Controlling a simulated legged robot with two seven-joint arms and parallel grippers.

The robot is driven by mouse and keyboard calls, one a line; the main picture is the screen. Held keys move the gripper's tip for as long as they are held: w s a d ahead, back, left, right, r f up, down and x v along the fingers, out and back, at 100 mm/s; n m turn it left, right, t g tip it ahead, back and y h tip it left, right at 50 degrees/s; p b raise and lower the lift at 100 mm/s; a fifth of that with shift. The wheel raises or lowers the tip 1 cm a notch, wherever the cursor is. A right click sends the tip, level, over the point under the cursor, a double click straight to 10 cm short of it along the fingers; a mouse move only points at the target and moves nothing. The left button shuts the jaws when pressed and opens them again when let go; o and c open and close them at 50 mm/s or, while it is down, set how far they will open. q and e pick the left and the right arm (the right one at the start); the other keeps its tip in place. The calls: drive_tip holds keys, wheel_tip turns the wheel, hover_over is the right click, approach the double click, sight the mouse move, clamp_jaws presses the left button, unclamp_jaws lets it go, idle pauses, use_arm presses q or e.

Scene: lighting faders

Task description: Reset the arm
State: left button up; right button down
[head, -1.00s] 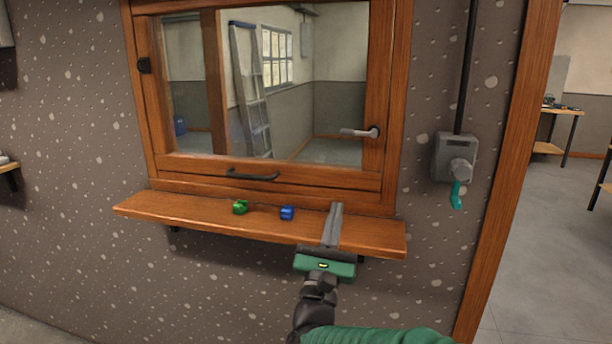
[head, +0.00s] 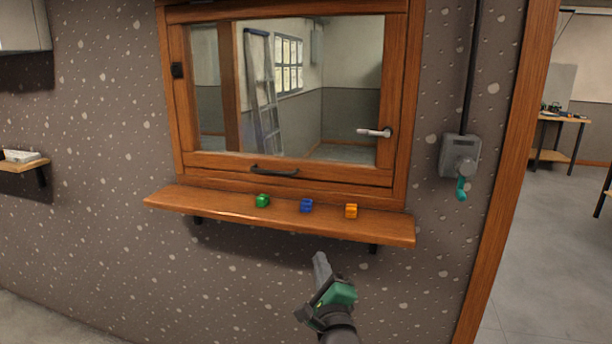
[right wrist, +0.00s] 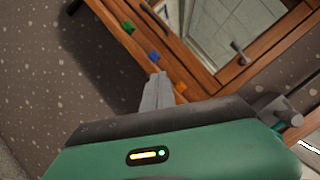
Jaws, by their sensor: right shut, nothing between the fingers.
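My right gripper (head: 320,262) is shut and empty, below and in front of the wooden sill (head: 181,199) in the head view. Its closed fingers (right wrist: 157,92) also show in the right wrist view. My left gripper is not in view.
A wood-framed window (head: 290,178) with a lever handle (head: 374,133) is above the sill. A grey wall box (head: 459,156) with a teal lever (head: 461,188) hangs to the right. A small shelf (head: 22,165) is at the left. Open floor (head: 530,240) lies beyond the doorway.

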drive_tip(key=s+d+f+n+g, duration=0.3)
drive_tip(key=s+f+n, duration=0.1)
drive_tip(key=f+n, duration=0.15)
drive_tip(key=s+d+f+n+g+h, duration=0.1)
drive_tip(key=s+d+f+n+g, duration=0.2)
drive_tip(key=f, duration=0.4)
drive_tip(key=s+d+f+n+g, duration=0.2)
drive_tip(key=s+f+n+g, duration=0.15)
drive_tip(key=f+n, duration=0.2)
drive_tip(key=s+d+f+n+g+h, duration=0.1)
drive_tip(key=s+d+f+n+g, duration=0.2)
drive_tip(key=s, duration=0.4)
drive_tip(key=s+d+f+n+g, duration=0.2)
drive_tip(key=s+d+f, duration=0.15)
drive_tip(key=s, duration=0.35)
drive_tip(key=s+d+f+n+g+h, duration=0.1)
drive_tip(key=s+d+f+n+g, duration=0.15)
drive_tip(key=s, duration=0.45)
drive_tip(key=w+p+v, duration=0.3)
drive_tip(key=p+v, duration=1)
drive_tip(key=p, duration=0.1)
drive_tip(key=shift+r+n+p, duration=0.35)
drive_tip(key=shift+r, duration=0.2)
drive_tip(key=shift+s+a, duration=0.15)
